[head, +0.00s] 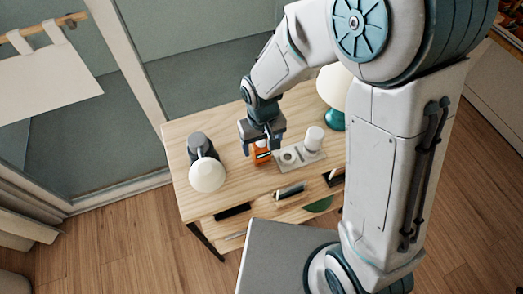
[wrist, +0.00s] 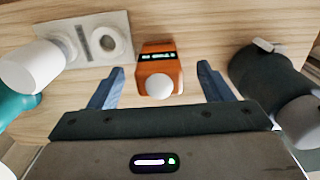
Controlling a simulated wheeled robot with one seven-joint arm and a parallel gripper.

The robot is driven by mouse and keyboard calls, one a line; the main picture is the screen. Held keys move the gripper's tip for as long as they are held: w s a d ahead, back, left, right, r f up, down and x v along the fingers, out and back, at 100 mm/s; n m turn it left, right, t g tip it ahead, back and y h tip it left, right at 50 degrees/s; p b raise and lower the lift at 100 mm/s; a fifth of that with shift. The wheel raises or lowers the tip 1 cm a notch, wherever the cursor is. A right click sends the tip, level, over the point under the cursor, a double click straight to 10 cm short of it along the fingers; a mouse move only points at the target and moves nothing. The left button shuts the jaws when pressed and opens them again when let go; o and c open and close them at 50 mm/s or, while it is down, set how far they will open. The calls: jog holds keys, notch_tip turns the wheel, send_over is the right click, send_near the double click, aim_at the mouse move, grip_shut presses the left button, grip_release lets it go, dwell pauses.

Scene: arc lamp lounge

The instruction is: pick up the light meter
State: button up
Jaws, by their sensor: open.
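The light meter looks like a small orange box (wrist: 159,68) with a dark display strip and a white dome at one end. In the wrist view it stands on the wooden table between my two fingers. In the head view the orange light meter (head: 262,153) shows just below my gripper (head: 262,140), partly hidden by it. My gripper (wrist: 160,88) is open, with one blue finger to each side of the light meter and a visible gap on both sides. I cannot tell how far down the fingers reach beside it.
A pale tray (head: 301,159) with a white cylinder (head: 314,138) lies right of the light meter. A dark grey item with a white round top (head: 207,175) stands at left. A teal-based lamp (head: 334,119) is at the back right. Dark items (head: 290,191) lie toward the front.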

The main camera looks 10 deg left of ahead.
jog(key=shift+w+a+f+p, duration=0.1)
jog(key=shift+w+f+p, duration=0.15)
jog(key=shift+f, duration=1.1)
jog(key=shift+w+a+f+p, duration=0.1)
jog(key=shift+w+f+p, duration=0.1)
jog(key=shift+f, duration=1.15)
jog(key=c, duration=1.1)
